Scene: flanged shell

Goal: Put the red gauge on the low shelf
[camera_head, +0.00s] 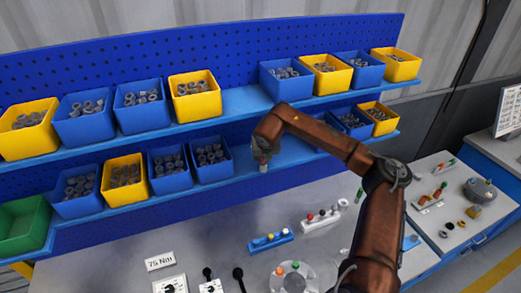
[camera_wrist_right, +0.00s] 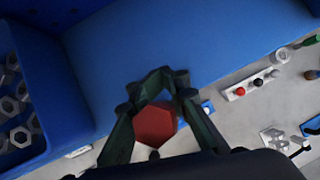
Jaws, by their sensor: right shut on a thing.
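The red gauge (camera_wrist_right: 154,125) shows in the right wrist view as a red six-sided face between my right gripper's dark fingers. My right gripper (camera_head: 262,155) is shut on it; it also shows in the right wrist view (camera_wrist_right: 157,92). In the head view the gripper hangs in front of a bare stretch of the low blue shelf (camera_head: 242,184), right of the lower bins. The shelf also fills the upper middle of the right wrist view (camera_wrist_right: 190,45). I cannot tell whether the gauge touches the shelf. My left gripper is not in view.
A lower blue bin (camera_head: 210,161) of metal parts stands left of the gripper; another blue bin (camera_head: 350,124) stands to its right. The upper shelf (camera_head: 245,101) runs above. Below, the grey bench (camera_head: 215,243) carries a blue rack (camera_head: 270,241) and a white rack (camera_head: 320,221).

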